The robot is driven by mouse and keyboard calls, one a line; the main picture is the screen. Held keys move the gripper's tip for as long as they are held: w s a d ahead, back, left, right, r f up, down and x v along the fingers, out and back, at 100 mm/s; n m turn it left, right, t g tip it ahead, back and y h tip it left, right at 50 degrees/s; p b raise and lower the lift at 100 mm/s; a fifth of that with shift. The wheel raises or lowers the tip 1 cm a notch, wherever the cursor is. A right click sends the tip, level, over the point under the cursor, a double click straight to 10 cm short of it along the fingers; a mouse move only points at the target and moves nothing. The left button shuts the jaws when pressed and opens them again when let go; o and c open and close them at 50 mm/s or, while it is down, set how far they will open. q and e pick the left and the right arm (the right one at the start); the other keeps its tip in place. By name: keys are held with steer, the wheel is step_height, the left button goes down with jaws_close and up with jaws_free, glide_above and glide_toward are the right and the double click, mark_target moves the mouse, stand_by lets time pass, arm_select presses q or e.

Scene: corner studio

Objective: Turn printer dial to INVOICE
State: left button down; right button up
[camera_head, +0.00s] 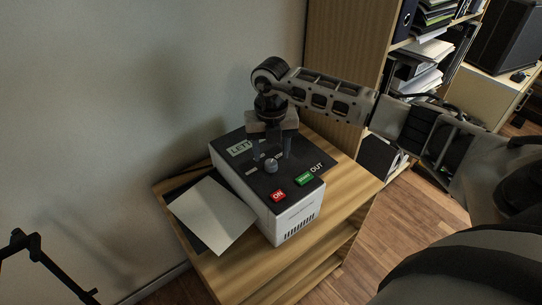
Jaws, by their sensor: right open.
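The printer (297,217) is a white box with a dark top and stands on a wooden stand. A small display (239,148) on its top shows letters that read like "LET". A round grey dial (270,166) sits in the middle of the top, with small pale marks near it. My right gripper (272,157) points down above the printer top. Its fingers are apart on either side of the dial, and I cannot tell whether they touch it. Its arm comes in from the right. My left gripper is out of view.
A red button (278,195) and a green button (304,179) beside the word OUT sit at the printer's front edge. A white sheet (212,214) lies on a dark tray left of the printer. A wooden shelf (340,60) with papers stands behind. The wall is close on the left.

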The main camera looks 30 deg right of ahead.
mark_target(271, 162)
steer(key=shift+f, duration=1.55)
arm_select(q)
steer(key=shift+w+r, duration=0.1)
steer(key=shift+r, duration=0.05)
arm_select(e)
steer(key=c, duration=1)
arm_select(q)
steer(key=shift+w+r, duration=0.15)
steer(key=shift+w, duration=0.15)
arm_select(e)
steer(key=shift+o, duration=0.2)
